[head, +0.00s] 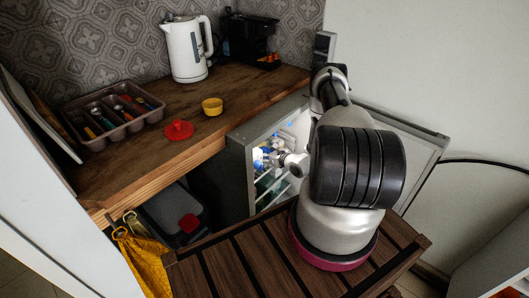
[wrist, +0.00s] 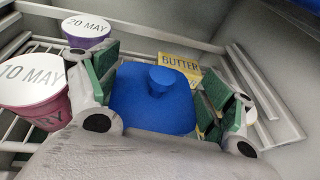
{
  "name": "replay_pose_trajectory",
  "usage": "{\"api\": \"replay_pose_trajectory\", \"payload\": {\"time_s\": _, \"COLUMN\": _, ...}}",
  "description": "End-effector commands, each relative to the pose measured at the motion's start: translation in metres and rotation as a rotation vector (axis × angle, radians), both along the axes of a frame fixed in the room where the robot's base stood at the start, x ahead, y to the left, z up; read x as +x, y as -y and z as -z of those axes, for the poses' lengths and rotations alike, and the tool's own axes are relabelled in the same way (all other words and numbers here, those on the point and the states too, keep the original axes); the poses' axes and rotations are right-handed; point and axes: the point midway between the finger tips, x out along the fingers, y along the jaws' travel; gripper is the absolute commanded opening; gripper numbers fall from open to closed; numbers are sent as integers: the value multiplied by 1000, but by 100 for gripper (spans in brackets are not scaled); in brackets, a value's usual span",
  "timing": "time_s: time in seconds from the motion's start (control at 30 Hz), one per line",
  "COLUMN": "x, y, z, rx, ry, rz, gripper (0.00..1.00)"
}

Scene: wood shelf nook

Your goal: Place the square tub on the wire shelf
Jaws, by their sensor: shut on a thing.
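The square tub (wrist: 150,105) has a blue top with a round blue knob. It sits between the green-padded fingers of my gripper (wrist: 163,80), which is shut on it. The wire shelf (wrist: 14,146) shows as pale bars around and below the tub, inside the open fridge (head: 237,170). I cannot tell whether the tub touches the bars. In the head view my arm reaches into the fridge and hides much of its inside.
A white-lidded pink tub (wrist: 32,82) and a purple tub (wrist: 86,27) stand left of the gripper. A yellow butter pack (wrist: 180,64) lies behind the blue tub. The open fridge door (head: 415,145) is at right. A wooden counter (head: 150,150) is at left.

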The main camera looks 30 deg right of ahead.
Motion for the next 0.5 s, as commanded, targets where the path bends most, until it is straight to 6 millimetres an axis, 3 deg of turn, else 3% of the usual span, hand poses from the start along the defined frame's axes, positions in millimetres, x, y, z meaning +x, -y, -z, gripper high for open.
{"api": "replay_pose_trajectory", "payload": {"time_s": 0.03, "x": 0, "y": 0, "z": 2, "rx": 0, "ry": 0, "rz": 0, "gripper": 47}}
{"api": "replay_pose_trajectory", "payload": {"time_s": 0.07, "x": 0, "y": 0, "z": 2, "rx": 1, "ry": -1, "rz": 0, "gripper": 86}}
{"api": "replay_pose_trajectory", "payload": {"time_s": 0.13, "x": 0, "y": 0, "z": 2, "rx": 1, "ry": -1, "rz": 0, "gripper": 98}}
{"api": "replay_pose_trajectory", "payload": {"time_s": 0.5, "x": 0, "y": 0, "z": 1, "rx": 0, "ry": 0, "rz": 0, "gripper": 100}}
